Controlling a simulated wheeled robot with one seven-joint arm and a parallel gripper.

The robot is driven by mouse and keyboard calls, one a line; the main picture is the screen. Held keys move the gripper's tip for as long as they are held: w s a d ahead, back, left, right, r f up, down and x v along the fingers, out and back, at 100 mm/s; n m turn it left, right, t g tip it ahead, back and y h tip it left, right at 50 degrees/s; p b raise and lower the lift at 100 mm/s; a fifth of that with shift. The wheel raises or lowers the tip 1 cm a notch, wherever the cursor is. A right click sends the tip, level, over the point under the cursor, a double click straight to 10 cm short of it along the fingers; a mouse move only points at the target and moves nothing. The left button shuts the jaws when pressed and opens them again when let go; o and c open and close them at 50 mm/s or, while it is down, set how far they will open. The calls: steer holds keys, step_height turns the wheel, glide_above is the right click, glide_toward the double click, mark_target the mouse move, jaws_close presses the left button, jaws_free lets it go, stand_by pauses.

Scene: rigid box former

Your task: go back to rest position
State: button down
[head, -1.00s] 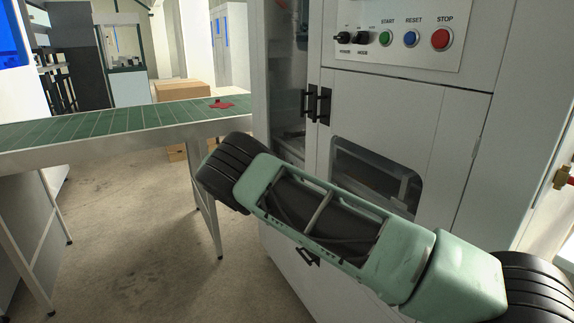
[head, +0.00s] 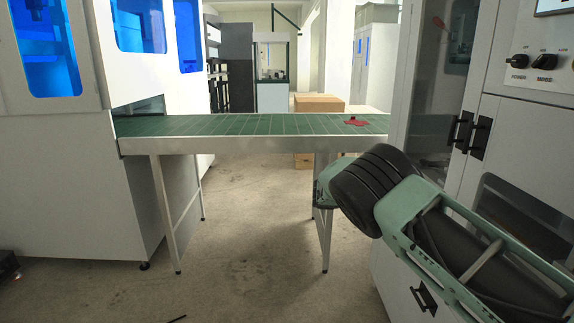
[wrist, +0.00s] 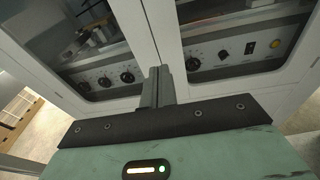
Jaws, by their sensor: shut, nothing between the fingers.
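My gripper (wrist: 157,88) shows in the wrist view, its fingers shut together with nothing between them. It points at the front of a white machine cabinet (wrist: 165,30) with dark windows on both sides of a vertical seam. I cannot tell exactly how far the fingertips are from the cabinet. In the head view my green and black arm crosses the lower right, in front of the white machine (head: 515,130). My gripper is not clearly visible in the head view.
A green-topped conveyor table (head: 230,126) spans the middle, with a red item (head: 357,123) on its right end. A white machine with blue windows (head: 60,150) stands at the left. Cardboard boxes (head: 318,103) sit behind the conveyor. The concrete floor in front is mostly clear.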

steer(key=s+a+r+m+y+p, duration=0.1)
steer(key=s+a+r+m+y, duration=0.1)
steer(key=s+a+y, duration=0.55)
steer(key=s+a+r+m+g+y+p, duration=0.15)
steer(key=s+a, duration=0.35)
steer(key=s, duration=0.6)
steer(key=s+a+r+m+t+y+p, duration=0.1)
steer(key=s+a+r+m+y, duration=0.2)
steer(key=s+a+y, duration=0.45)
steer(key=s+r+m+p, duration=0.1)
steer(key=s+m, duration=0.1)
steer(key=s, duration=0.8)
steer(key=s+a+r+m+p, duration=0.1)
steer(key=s+r, duration=0.1)
steer(key=s, duration=0.8)
steer(key=shift+s+a+r+m, duration=0.15)
steer(key=shift+a+m, duration=0.1)
steer(key=shift+m, duration=0.1)
